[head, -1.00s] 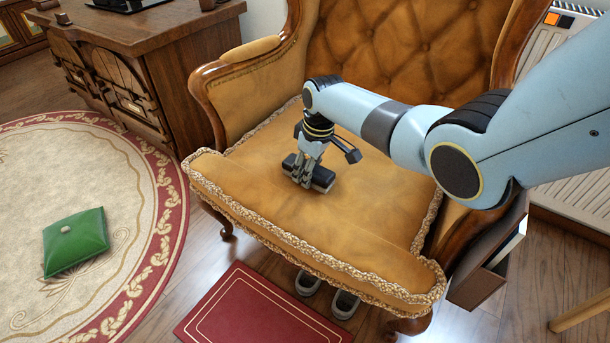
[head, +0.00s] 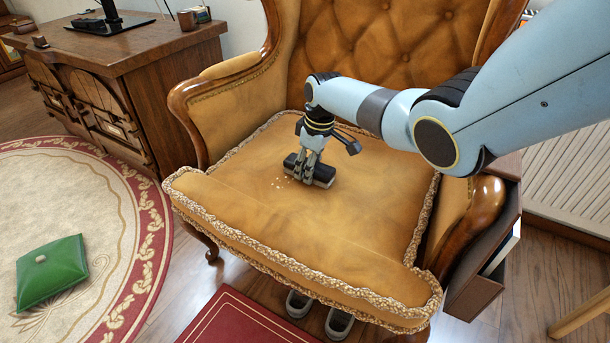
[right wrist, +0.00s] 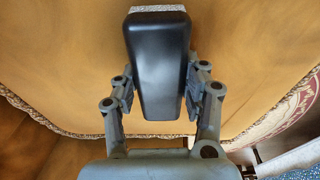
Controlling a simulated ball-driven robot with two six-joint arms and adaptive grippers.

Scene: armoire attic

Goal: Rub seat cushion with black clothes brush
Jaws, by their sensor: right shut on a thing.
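The tan leather seat cushion (head: 300,225) of the armchair, edged with braided trim, fills the middle of the head view. My right gripper (head: 309,166) is over the cushion, pointing down. It is shut on the black clothes brush (head: 321,174), which lies low at the cushion's surface. Whether the bristles press on the leather is hard to tell. My left gripper is not in view.
Carved wooden armrests (head: 190,110) flank the seat. A wooden desk (head: 120,70) stands at the left, and a green cushion (head: 52,270) lies on the round rug (head: 110,220). A brown box (head: 485,265) is beside the chair's right side; shoes (head: 338,322) are under its front.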

